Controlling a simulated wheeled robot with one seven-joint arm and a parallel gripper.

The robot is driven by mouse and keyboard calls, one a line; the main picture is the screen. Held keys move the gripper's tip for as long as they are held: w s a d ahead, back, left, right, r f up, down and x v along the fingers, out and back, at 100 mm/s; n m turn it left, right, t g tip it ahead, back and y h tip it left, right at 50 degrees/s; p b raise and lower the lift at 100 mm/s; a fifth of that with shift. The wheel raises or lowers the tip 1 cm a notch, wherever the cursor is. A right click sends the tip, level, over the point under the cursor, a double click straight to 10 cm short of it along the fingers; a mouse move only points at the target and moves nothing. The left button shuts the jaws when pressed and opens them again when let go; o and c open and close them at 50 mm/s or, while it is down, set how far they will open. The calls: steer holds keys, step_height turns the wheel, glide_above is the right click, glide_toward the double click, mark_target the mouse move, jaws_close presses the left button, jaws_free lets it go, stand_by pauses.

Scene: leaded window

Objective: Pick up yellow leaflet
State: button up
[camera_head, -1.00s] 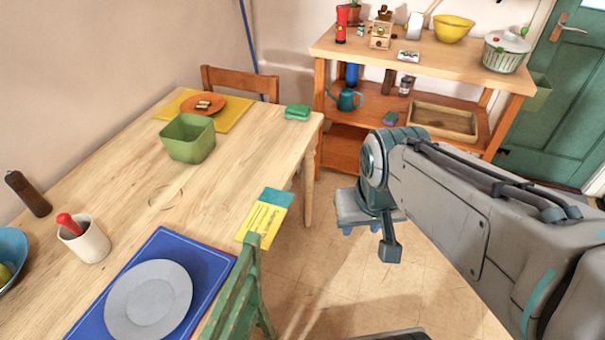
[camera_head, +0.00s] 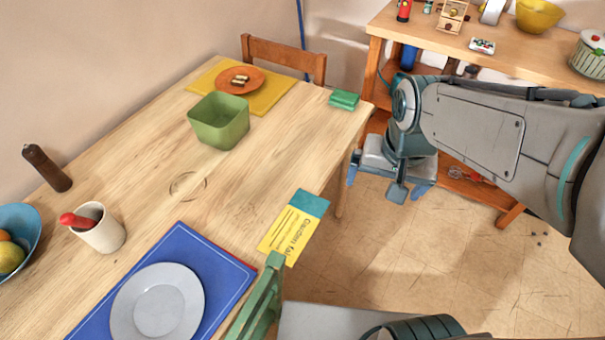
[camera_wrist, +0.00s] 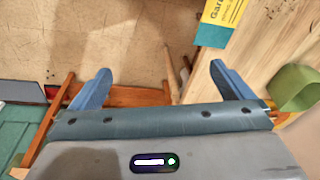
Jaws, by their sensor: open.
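The yellow leaflet (camera_head: 293,227) has a teal band at one end and dark print. It lies flat at the right edge of the wooden table (camera_head: 150,165) in the head view, partly over the edge. In the wrist view, the leaflet (camera_wrist: 222,18) shows at the upper right, cut by the top border. My gripper (camera_head: 392,188) hangs beyond the table's right edge, above and to the right of the leaflet in the head view. Its blue fingers (camera_wrist: 162,85) are spread apart with nothing between them. It is clear of the leaflet.
A green chair (camera_head: 262,300) stands close below the leaflet. A blue mat (camera_head: 215,255) with a grey plate (camera_head: 158,303) lies to its left. A green bin (camera_head: 218,122) and a green cloth-like item (camera_head: 344,99) are farther back. A wooden shelf (camera_head: 480,50) stands behind my arm.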

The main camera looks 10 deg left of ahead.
steer(key=w+a+f+m+g+b, duration=0.1)
steer(key=w+a+f, duration=0.15)
steer(key=a, duration=0.25)
steer(key=w+a+f+m+g, duration=0.1)
steer(key=a+f, duration=0.2)
steer(key=a, duration=0.3)
steer(key=m, duration=0.1)
glide_above(295, 224)
step_height(295, 224, down, 3)
step_height(295, 224, down, 8)
steer(key=shift+a+f+b, duration=0.1)
steer(key=shift+b, duration=0.65)
steer(key=shift+f, duration=2.8)
steer(key=c, duration=0.7)
